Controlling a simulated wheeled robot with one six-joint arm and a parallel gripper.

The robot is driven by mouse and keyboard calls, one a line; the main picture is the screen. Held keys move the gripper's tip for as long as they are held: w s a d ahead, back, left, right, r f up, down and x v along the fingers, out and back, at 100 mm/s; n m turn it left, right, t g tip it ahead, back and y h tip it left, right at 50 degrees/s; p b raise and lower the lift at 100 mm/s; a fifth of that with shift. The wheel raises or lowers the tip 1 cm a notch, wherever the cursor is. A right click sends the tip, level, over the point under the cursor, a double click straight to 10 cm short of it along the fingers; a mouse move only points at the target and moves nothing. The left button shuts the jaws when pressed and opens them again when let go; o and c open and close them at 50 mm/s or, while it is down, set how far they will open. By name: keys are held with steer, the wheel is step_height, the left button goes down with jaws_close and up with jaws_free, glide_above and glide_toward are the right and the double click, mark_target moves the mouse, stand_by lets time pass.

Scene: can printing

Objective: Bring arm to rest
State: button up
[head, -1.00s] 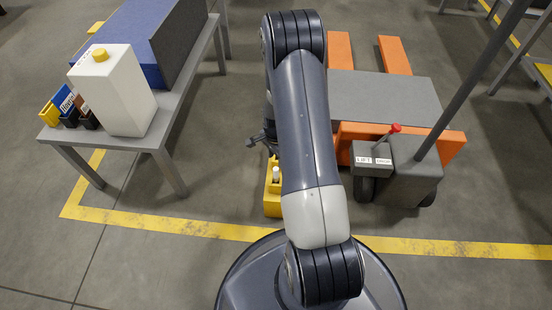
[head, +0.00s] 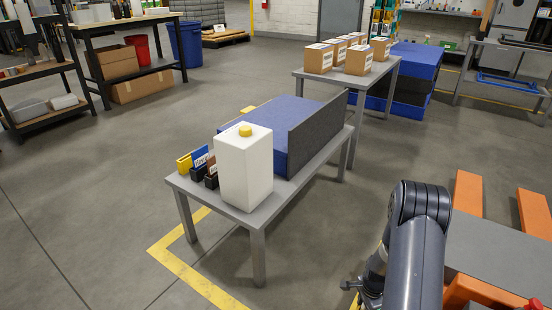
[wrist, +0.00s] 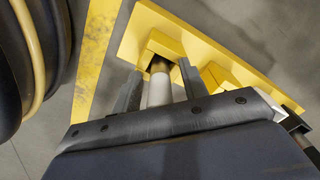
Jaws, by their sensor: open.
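My arm (head: 415,255) is folded at the lower right of the head view. My gripper (wrist: 158,82) shows in the wrist view with its two grey fingers apart. A white cylinder with a dark, brownish end (wrist: 160,88) stands between the fingers, in front of a yellow holder (wrist: 210,52). I cannot tell whether either finger touches the cylinder. In the head view the fingertips are hidden or cut off by the lower edge.
An orange pallet truck (head: 468,195) stands close on my right. Cartons (head: 318,60) sit on a farther table.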

steer(key=shift+r+p, duration=1.2)
steer(key=shift+r, duration=0.75)
steer(key=shift+f, duration=0.1)
